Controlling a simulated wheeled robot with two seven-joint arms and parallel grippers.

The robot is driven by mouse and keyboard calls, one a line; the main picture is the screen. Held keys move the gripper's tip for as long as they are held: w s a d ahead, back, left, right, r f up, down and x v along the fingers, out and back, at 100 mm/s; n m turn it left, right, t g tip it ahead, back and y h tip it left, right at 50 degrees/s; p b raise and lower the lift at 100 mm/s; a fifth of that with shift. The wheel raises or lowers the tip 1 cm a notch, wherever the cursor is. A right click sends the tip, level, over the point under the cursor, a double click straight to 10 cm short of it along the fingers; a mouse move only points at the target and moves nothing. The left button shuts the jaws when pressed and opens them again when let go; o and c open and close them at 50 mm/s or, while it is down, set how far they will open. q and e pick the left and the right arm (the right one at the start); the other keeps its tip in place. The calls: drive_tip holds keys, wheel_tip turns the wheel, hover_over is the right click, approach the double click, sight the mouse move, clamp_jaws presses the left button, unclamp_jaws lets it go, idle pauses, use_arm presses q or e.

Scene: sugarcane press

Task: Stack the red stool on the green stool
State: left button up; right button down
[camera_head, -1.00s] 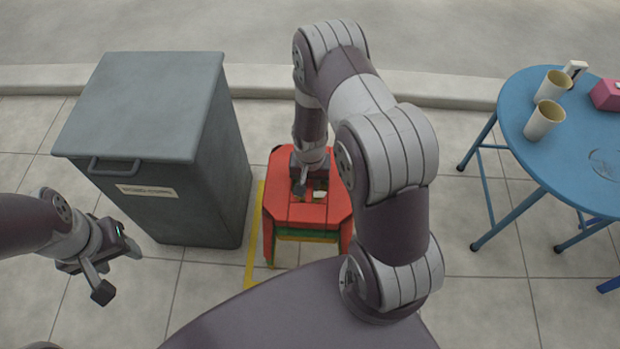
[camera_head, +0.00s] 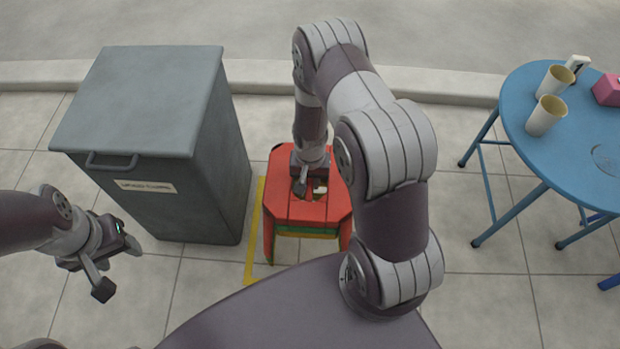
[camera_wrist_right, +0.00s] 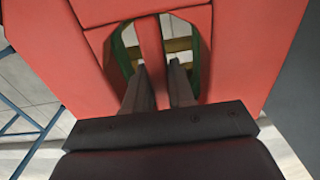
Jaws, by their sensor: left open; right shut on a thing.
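The red stool (camera_head: 290,212) is right of the grey bin in the head view. It sits over the green stool (camera_head: 312,236), whose green and yellow parts show just under its seat; I cannot tell whether it rests fully on it. My right gripper (camera_head: 310,187) reaches down into the handle opening of the red seat. My left gripper (camera_head: 120,268) is open and empty at the left.
A grey lidded bin (camera_head: 150,110) stands close left of the stools. A yellow floor line (camera_head: 250,255) runs beside them. A blue round table (camera_head: 570,150) with cups (camera_head: 546,115) and a pink box (camera_head: 608,90) is at the right. Paved floor between is clear.

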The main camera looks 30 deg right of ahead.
drive_tip(key=shift+f, duration=0.15)
drive_tip(key=c, duration=0.9)
unclamp_jaws()
wheel_tip(320, 180, up, 13)
drive_tip(key=p, duration=0.6)
drive_tip(key=shift+f, duration=0.15)
wheel_tip(320, 180, up, 8)
drive_tip(key=p, duration=0.8)
